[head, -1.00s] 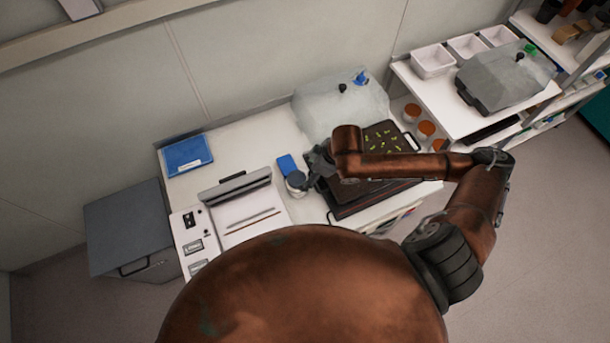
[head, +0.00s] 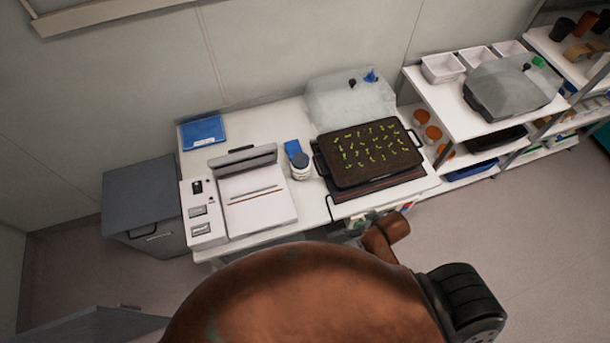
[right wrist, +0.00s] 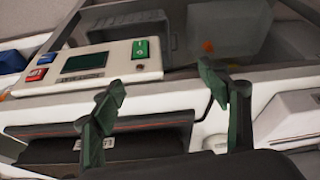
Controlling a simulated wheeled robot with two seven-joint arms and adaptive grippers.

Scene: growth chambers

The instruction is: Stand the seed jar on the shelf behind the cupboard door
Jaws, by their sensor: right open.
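My left gripper is out of view.
A black tray of seedlings (head: 367,155) sits right of the jar. A white device with a grey lid (head: 255,200) is to the left, beside a grey cabinet (head: 150,205). Shelves with orange-lidded jars (head: 432,132) stand at the right. Floor is clear at lower right.

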